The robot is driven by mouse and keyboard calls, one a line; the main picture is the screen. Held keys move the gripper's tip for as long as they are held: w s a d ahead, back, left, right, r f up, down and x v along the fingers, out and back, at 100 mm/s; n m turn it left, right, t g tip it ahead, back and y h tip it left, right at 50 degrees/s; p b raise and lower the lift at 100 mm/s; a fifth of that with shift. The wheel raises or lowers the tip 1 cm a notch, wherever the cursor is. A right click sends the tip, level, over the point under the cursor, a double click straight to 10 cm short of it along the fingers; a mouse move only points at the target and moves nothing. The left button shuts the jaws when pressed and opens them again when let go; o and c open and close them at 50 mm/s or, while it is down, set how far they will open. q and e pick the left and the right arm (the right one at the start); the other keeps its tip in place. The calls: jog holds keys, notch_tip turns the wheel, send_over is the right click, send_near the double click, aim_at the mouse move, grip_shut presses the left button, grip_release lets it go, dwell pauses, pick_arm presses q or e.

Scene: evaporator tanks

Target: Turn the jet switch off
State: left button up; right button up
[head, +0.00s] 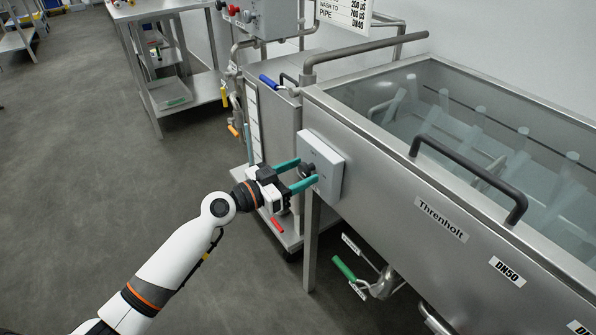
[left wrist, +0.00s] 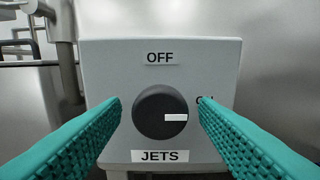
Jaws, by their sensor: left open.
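The jet switch is a black round knob (left wrist: 160,112) on a grey box (left wrist: 95,75) with an OFF label (left wrist: 160,58) above it and a JETS label (left wrist: 160,156) below it. A white mark on the knob points right, toward a label mostly hidden by my right-hand finger. In the head view the knob (head: 306,170) sits on the box (head: 327,165) on the tank's end. My left gripper (head: 302,174) is open, with its teal fingers on either side of the knob. I cannot tell whether they touch it. My right gripper is out of view.
The steel tank (head: 375,160) labelled Threnholt has a black handle (head: 470,175) on its lid. Pipes and a green-handled valve (head: 344,268) are below it. A steel bench (head: 185,92) stands behind. The floor to the left is clear.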

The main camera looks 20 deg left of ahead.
pick_arm(q)
jog(key=c, duration=0.9)
jog(key=shift+c, duration=0.2)
